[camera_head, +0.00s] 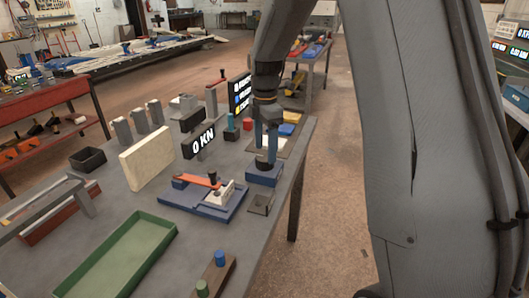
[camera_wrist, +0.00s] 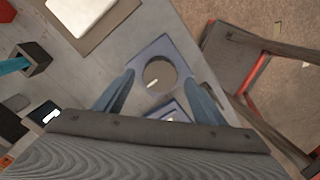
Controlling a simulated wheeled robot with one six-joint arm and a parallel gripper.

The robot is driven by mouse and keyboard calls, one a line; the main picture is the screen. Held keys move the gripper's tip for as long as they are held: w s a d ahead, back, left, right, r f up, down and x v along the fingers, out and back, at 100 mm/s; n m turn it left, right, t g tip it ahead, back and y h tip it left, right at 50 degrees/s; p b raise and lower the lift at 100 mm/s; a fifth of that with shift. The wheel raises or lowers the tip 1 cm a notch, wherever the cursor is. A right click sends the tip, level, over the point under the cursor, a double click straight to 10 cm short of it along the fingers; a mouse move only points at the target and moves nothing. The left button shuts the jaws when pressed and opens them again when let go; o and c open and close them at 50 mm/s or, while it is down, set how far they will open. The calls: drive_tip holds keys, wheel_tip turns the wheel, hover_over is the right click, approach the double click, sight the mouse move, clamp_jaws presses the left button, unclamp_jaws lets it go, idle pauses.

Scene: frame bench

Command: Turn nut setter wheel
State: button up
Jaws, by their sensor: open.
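A blue block (camera_head: 264,178) sits near the right edge of the grey bench, with a dark round part on top. In the wrist view it appears as a blue square plate (camera_wrist: 146,52) around a brownish round disc or opening (camera_wrist: 160,74). I cannot tell for certain whether this is the nut setter wheel. My gripper (camera_head: 267,158) points down over the block, its blue fingers apart. In the wrist view my gripper (camera_wrist: 159,80) has one fingertip on each side of the round part, with nothing held. Whether the fingers touch it is unclear.
A blue fixture with an orange lever (camera_head: 196,181) stands left of the block. A "0 KN" display (camera_head: 198,141) is behind it. A green tray (camera_head: 118,258), cream block (camera_head: 146,156) and black box (camera_head: 88,159) occupy the left. Floor (camera_head: 335,200) is clear on the right.

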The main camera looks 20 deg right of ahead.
sight(265, 156)
drive_tip(key=shift+f, duration=1.5)
drive_tip(key=shift+c, duration=0.4)
drive_tip(key=c, duration=1)
drive_tip(key=shift+m+p, duration=0.3)
drive_tip(key=shift+p, duration=0.05)
